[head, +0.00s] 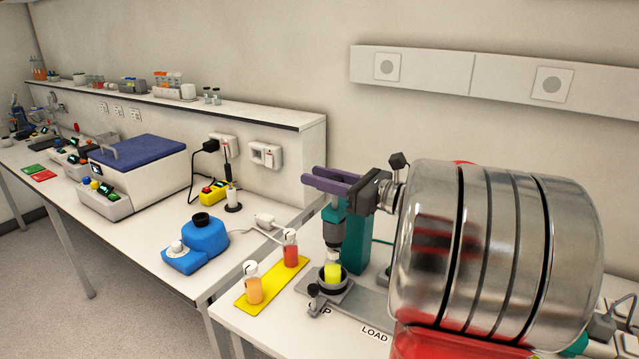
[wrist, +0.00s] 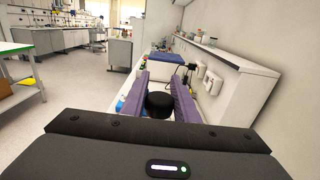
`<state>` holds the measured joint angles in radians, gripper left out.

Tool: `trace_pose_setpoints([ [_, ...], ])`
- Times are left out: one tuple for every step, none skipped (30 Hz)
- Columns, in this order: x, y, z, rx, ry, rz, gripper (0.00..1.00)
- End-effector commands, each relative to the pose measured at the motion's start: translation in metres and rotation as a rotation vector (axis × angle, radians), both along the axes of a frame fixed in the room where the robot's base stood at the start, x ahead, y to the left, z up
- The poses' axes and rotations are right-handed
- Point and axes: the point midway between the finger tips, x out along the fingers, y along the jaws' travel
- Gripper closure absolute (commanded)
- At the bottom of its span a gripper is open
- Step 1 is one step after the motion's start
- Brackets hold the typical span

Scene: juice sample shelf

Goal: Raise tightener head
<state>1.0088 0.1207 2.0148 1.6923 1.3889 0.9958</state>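The tightener is a teal stand (head: 355,243) on the right bench, with a teal head (head: 334,216) and a grey lower tip. Beneath the tip, a yellow piece (head: 332,272) sits in a dark round holder (head: 333,284); the tip looks close above it, but I cannot tell if they touch. My gripper (head: 328,180) is level at the top of the head, its purple fingers apart and pointing left. In the wrist view, a black round knob (wrist: 159,104) lies between the fingers of my gripper (wrist: 159,85). I cannot tell whether they touch it.
A yellow rack (head: 272,284) with an orange and a red bottle stands left of the tightener. A blue device (head: 205,236) with a black top is farther left. My metal arm fills the right. A plate marked LOAD (head: 362,318) lies in front.

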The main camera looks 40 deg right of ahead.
Motion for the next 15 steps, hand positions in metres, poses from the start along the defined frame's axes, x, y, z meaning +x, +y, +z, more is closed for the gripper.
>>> trace_pose_setpoints([
  [0.0000,0.0004,0.0030,-0.005,-0.004,0.001,0.69],
  [0.0000,0.0004,0.0026,-0.005,-0.003,0.001,0.67],
  [0.0000,0.0003,0.0021,-0.004,-0.003,0.001,0.64],
  [0.0000,0.0003,0.0017,-0.005,-0.002,0.000,0.62],
  [0.0000,0.0002,0.0013,-0.004,-0.001,0.000,0.60],
  [-0.0001,0.0002,0.0010,-0.004,0.000,0.000,0.57],
  [-0.0001,0.0002,0.0007,-0.003,0.000,0.000,0.55],
  [-0.0001,0.0002,0.0005,-0.003,0.000,0.000,0.55],
  [0.0000,0.0001,0.0002,-0.003,0.001,0.000,0.55],
  [0.0000,0.0001,0.0001,-0.003,0.001,0.000,0.55],
  [-0.0001,0.0001,-0.0001,-0.003,0.001,0.000,0.55],
  [-0.0001,0.0001,-0.0003,-0.003,0.001,0.000,0.55],
  [-0.0002,-0.0001,-0.0004,-0.003,0.002,0.000,0.55],
  [-0.0003,-0.0001,-0.0005,-0.003,0.002,0.000,0.55],
  [-0.0008,-0.0004,-0.0006,-0.003,0.002,-0.001,0.55],
])
